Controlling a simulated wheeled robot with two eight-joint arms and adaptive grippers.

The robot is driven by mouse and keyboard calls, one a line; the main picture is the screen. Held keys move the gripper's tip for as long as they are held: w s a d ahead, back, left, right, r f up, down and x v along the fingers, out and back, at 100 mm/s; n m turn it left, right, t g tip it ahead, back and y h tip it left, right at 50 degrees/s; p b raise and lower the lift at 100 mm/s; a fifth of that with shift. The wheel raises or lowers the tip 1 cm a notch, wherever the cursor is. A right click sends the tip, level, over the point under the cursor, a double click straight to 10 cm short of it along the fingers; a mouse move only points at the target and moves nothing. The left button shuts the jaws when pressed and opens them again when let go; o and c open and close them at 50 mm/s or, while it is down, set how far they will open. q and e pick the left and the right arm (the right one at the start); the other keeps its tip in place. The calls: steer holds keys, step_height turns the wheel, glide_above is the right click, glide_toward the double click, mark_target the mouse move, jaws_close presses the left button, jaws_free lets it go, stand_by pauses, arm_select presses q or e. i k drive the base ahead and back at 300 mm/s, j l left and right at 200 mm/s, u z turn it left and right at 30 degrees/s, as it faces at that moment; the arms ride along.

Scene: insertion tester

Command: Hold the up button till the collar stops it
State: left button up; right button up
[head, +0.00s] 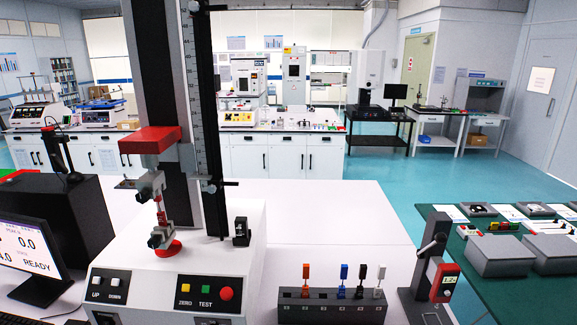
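The tester (185,240) stands on the white bench at centre left, with a tall dark column. The UP button (97,280) is a pale square on its front panel, left of the DOWN button (116,283). The red-topped crosshead (150,140) sits low on the column, above the upper grip (150,183) and lower grip (162,237). A small dark collar with a side knob (212,187) sits on the rod beside the scale, below the crosshead's level; another dark fitting (193,7) is near the picture's top. Neither of my grippers is identifiable in view.
A yellow ZERO button (185,289), green TEST button (206,292) and red button (226,294) share the panel. The monitor (30,255) at left reads READY. A rack of coloured tools (330,305) and a red-faced gauge (445,282) stand right. White bench behind them is clear.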

mark_target(96, 279)
steer(key=u, duration=1.35)
